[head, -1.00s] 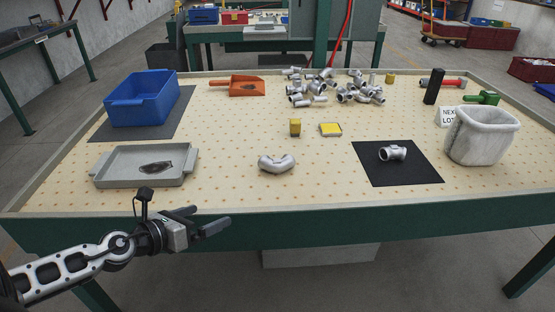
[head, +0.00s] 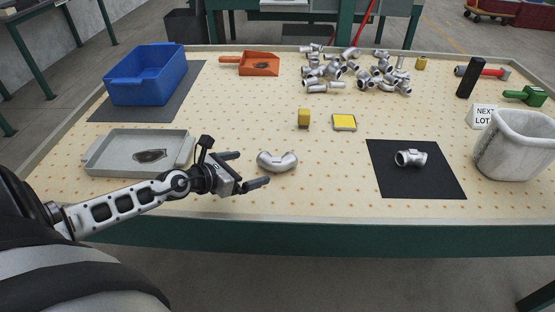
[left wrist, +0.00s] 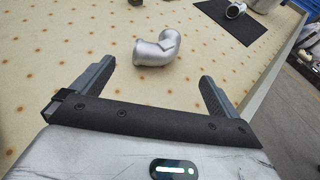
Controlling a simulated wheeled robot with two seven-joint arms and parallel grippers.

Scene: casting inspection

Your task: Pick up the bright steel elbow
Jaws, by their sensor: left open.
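The bright steel elbow (head: 277,162) lies on the speckled bench top near its front, left of the black mat. It also shows in the left wrist view (left wrist: 157,50), ahead of the fingers and between their lines. My left gripper (head: 248,169) is open and empty, just left of the elbow and apart from it. Its two fingers show in the left wrist view (left wrist: 155,88), spread wide. My right gripper is not in view.
A grey tray (head: 105,167) lies left, near my left arm. A blue bin (head: 146,80) stands behind it. A pale bin (head: 515,148) stands right. Several fittings (head: 330,70) are heaped behind.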

